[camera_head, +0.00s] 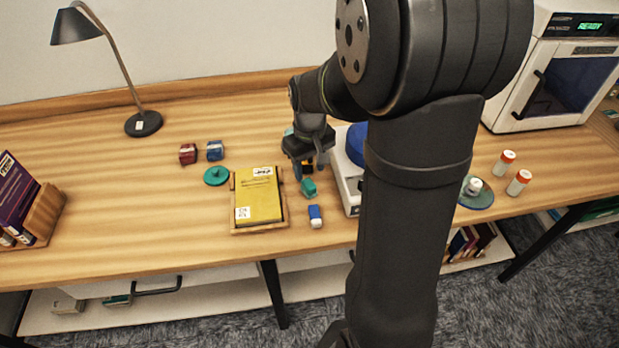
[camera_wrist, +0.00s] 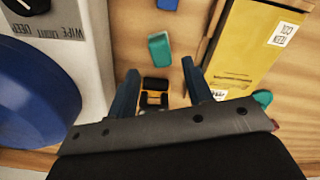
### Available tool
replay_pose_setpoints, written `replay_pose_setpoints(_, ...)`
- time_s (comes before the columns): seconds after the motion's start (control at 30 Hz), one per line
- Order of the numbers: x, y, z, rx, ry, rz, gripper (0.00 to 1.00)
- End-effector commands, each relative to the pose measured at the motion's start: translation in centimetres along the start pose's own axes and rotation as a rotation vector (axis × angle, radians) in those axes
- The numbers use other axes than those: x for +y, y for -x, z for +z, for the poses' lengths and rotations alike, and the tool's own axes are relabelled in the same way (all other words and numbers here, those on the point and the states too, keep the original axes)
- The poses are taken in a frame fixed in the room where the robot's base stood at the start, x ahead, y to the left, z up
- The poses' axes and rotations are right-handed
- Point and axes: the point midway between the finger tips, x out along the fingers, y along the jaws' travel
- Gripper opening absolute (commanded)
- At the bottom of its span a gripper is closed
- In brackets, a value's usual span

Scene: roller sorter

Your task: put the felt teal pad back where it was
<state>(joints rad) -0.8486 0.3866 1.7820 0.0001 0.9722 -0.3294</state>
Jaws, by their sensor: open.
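Two teal things could be the pad, and I cannot tell felt from these frames. A small teal block (camera_head: 308,187) lies on the table just in front of my gripper (camera_head: 309,170). It also shows in the wrist view (camera_wrist: 159,48), just beyond my fingertips (camera_wrist: 159,70). A round teal disc (camera_head: 216,175) lies flat left of the wooden tray; part of it shows in the wrist view (camera_wrist: 263,97). My gripper points down, open, with nothing held.
A wooden tray (camera_head: 262,229) holding a yellow book (camera_head: 258,198) is close on the left. A white device with a blue round top (camera_head: 356,142) is close on the right. A blue-and-white block (camera_head: 315,216) lies in front. Red (camera_head: 188,154) and blue (camera_head: 215,151) blocks lie farther left.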

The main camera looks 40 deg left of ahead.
Motion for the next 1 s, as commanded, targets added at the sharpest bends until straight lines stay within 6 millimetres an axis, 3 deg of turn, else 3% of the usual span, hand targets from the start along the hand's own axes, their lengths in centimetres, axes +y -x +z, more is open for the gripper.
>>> replay_pose_setpoints(0.2, 0.0, 4.4, 0.0, 0.003, 0.000, 0.001, 0.46)
replay_pose_setpoints(0.4, 0.0, 6.2, 0.0, 0.001, 0.000, 0.000, 0.46)
replay_pose_setpoints(0.8, 0.0, 6.3, 0.0, -0.001, 0.000, 0.000, 0.46)
replay_pose_setpoints(1.0, 0.0, 4.5, 0.0, -0.004, 0.000, -0.001, 0.46)
